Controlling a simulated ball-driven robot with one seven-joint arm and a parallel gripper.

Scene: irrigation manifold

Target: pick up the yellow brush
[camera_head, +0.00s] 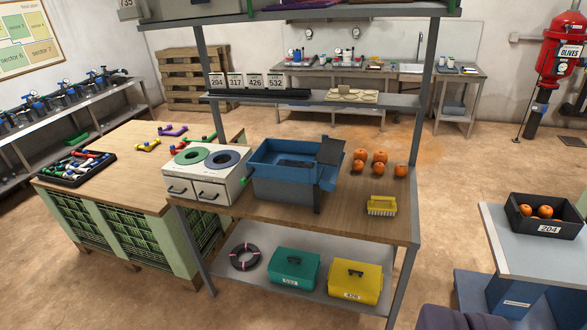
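The yellow brush (381,206) lies on the wooden top of the workbench (345,225), near its right front corner. It looks like a small yellow block with paler bristles along its lower side. It stands apart from the oranges behind it, and nothing covers it. My gripper does not show in this view.
A blue bin (285,185) and a white two-drawer box (203,188) stand left of the brush. Several oranges (378,157) lie behind it. Shelf posts rise at the bench's ends. A blue-grey table (545,255) with a black crate (526,228) stands at right. Bare floor lies between.

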